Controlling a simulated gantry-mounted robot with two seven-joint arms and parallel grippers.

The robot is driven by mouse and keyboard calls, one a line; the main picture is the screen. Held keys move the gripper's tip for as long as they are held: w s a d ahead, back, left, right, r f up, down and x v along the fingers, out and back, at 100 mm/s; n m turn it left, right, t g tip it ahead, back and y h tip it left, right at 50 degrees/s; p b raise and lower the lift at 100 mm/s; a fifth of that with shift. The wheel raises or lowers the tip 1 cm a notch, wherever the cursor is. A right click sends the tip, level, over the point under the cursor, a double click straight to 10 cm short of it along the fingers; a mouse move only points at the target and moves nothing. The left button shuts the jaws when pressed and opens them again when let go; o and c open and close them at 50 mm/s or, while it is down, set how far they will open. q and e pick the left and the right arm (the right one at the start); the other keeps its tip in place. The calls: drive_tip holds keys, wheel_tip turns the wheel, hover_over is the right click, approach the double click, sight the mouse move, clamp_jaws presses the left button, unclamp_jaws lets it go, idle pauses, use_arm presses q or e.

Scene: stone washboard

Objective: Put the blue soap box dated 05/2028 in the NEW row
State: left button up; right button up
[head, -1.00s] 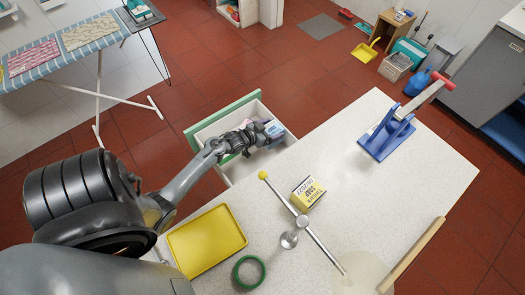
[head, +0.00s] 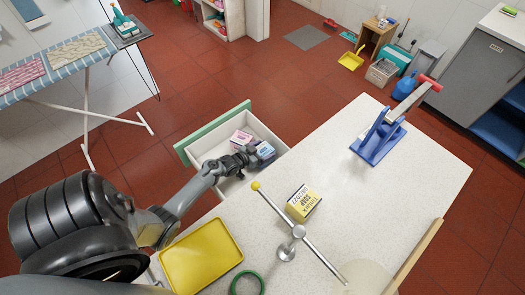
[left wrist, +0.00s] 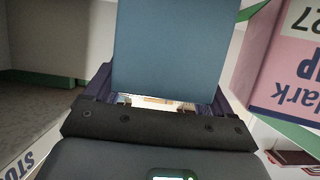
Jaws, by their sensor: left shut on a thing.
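My left gripper (head: 256,155) is shut on a blue soap box (head: 265,150) at the open drawer (head: 206,146). The left wrist view shows the blue box's plain face (left wrist: 178,45) between the fingers (left wrist: 160,100). I cannot read a date on it. A pink soap box (head: 241,138) is in the drawer, left of the blue one; its label, partly cut off and ending in "27", shows in the left wrist view (left wrist: 286,75). No NEW row marking is readable. My right gripper is not in view.
On the counter (head: 400,180) are a yellow soap box (head: 303,203), a metal rod on a stand (head: 298,231), a yellow tray (head: 202,256), a green ring (head: 247,284) and a blue stand with a red-ended bar (head: 378,140). The counter's middle right is clear.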

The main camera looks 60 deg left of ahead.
use_arm(q)
drive_tip(key=shift+f, duration=0.1)
drive_tip(key=o, duration=1)
drive_tip(key=shift+s+r, duration=0.2)
drive_tip(key=shift+p+v, duration=0.65)
drive_tip(key=shift+v, duration=2.9)
